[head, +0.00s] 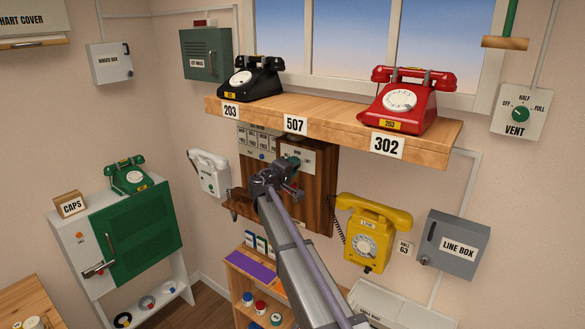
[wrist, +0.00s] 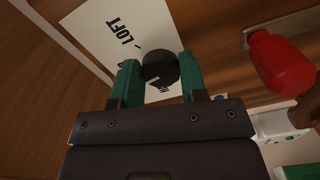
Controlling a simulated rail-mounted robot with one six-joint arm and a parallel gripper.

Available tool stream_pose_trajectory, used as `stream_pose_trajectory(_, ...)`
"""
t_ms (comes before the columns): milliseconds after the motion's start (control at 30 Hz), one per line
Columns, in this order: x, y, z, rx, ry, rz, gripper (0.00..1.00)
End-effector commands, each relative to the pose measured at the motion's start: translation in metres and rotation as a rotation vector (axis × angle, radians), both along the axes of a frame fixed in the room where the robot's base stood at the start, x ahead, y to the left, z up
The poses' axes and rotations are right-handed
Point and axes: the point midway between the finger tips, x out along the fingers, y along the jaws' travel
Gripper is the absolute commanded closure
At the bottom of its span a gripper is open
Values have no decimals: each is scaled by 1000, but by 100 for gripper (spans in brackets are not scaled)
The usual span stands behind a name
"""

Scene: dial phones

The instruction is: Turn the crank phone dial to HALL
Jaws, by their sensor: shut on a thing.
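The crank phone (head: 322,190) is a dark wooden box on the wall under the shelf, partly hidden by my arm. Its dial plate (head: 300,153) is white; in the wrist view the plate (wrist: 110,28) shows the word LOFT and another label mostly covered. The black round dial knob (wrist: 160,67) sits between the two green fingers of my gripper (wrist: 158,72), which is shut on it. In the head view my gripper (head: 290,165) is at the plate. No HALL label is readable, and the dial's pointing direction is unclear.
A red handle (wrist: 282,62) stands close to the right of my gripper in the wrist view. A yellow wall phone (head: 365,235) hangs to the right, a white wall phone (head: 209,172) to the left. The wooden shelf (head: 335,122) with black and red phones is above.

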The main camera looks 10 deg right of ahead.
Motion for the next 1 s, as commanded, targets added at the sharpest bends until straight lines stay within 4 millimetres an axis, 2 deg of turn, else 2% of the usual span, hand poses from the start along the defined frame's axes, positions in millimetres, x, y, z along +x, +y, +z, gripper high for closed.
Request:
stream_pose_trajectory(600,-1,0,1,-398,408,-1,84)
stream_pose_trajectory(1000,-1,0,2,-563,578,0,84)
